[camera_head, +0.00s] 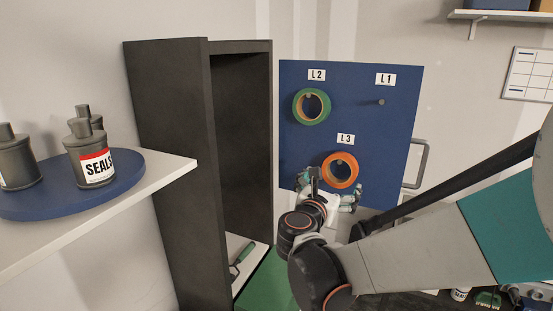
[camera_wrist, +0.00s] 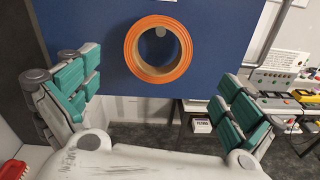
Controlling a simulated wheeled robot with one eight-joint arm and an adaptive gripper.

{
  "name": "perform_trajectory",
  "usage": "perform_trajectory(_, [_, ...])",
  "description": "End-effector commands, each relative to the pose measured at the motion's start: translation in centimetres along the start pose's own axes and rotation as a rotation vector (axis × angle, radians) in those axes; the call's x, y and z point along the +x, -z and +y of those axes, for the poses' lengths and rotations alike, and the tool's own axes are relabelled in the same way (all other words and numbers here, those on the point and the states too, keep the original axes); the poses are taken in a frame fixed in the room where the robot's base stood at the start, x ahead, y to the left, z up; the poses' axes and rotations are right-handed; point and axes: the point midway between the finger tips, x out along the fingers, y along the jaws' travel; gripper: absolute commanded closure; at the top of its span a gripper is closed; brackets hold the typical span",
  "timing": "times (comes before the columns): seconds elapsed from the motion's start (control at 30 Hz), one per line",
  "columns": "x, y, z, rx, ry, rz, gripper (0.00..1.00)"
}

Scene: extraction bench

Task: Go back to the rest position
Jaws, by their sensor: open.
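My gripper (camera_wrist: 160,105) is open and empty, its two teal-padded fingers spread wide in the wrist view. It also shows in the head view (camera_head: 329,190), just in front of the lower part of the blue board (camera_head: 375,130). An orange ring (camera_head: 340,170) hangs on the peg under label L3. In the wrist view the orange ring (camera_wrist: 158,50) is beyond the fingers and apart from them. A green ring (camera_head: 311,106) hangs under label L2. The peg (camera_head: 380,102) under L1 is bare.
A tall dark open cabinet (camera_head: 165,150) stands left of the board, with a green-handled tool (camera_head: 241,258) at its bottom. A white shelf (camera_head: 150,195) at left holds a blue round tray (camera_head: 125,185) with several dark bottles, one labelled SEALS. A bench with devices (camera_wrist: 280,75) is at right.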

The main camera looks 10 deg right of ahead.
Motion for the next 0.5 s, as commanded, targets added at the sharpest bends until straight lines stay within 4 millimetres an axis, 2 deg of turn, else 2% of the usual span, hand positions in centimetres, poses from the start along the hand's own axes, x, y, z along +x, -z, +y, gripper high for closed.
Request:
perform_trajectory(0.17, [-1.0,3.9,-3.5,0.244,0.052,0.101,0.0])
perform_trajectory(0.37, [-4.0,11.2,-8.9,0.733,0.196,0.28,0.0])
perform_trajectory(0.5, [-7.0,16.3,-12.0,1.076,0.331,0.388,0.0])
